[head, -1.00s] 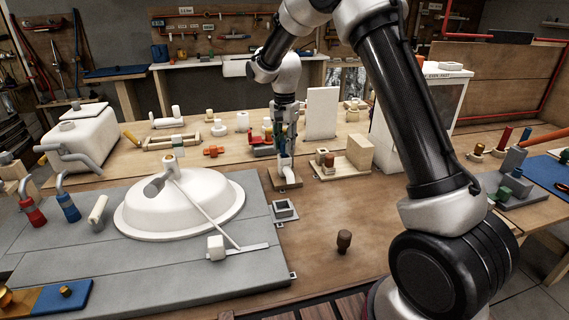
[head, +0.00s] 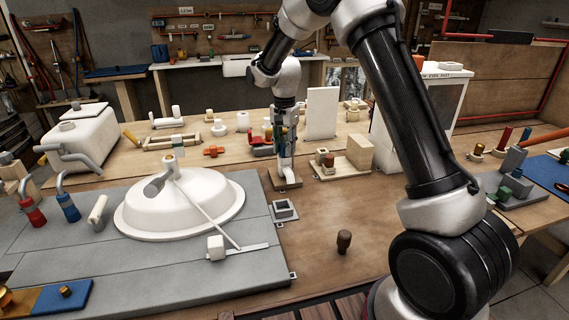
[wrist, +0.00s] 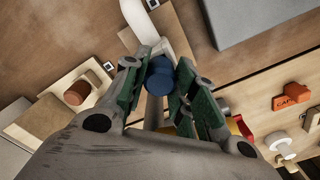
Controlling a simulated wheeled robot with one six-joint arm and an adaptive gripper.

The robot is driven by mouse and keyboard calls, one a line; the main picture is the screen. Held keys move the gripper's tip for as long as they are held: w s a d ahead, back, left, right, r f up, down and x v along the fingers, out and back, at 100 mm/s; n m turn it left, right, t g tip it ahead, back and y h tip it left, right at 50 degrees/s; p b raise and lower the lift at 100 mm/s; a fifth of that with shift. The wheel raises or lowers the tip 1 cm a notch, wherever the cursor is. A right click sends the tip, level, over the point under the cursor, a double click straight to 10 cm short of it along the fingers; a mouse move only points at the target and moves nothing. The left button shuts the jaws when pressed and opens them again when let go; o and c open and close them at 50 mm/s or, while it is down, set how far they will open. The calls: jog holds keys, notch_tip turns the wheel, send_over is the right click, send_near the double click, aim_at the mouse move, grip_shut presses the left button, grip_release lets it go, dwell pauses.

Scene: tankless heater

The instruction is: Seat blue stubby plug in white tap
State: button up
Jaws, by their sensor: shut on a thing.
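The blue stubby plug (wrist: 160,76) is between the green-padded fingers of my gripper (wrist: 163,88) in the wrist view, and the gripper is shut on it. A white curved tap (wrist: 142,22) is just beyond the plug in the wrist view. I cannot tell whether plug and tap touch. In the head view my gripper (head: 287,138) points down over the white tap (head: 286,164), which stands on a small wooden base (head: 287,183). The plug is too small to make out there, and the tap's opening is hidden.
Right of the tap, a wooden board (head: 343,168) carries a block and small plugs. A white upright panel (head: 321,112) stands behind it.

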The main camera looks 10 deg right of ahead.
jog(key=o, duration=1)
notch_tip(320, 180, up, 12)
dwell(0.4)
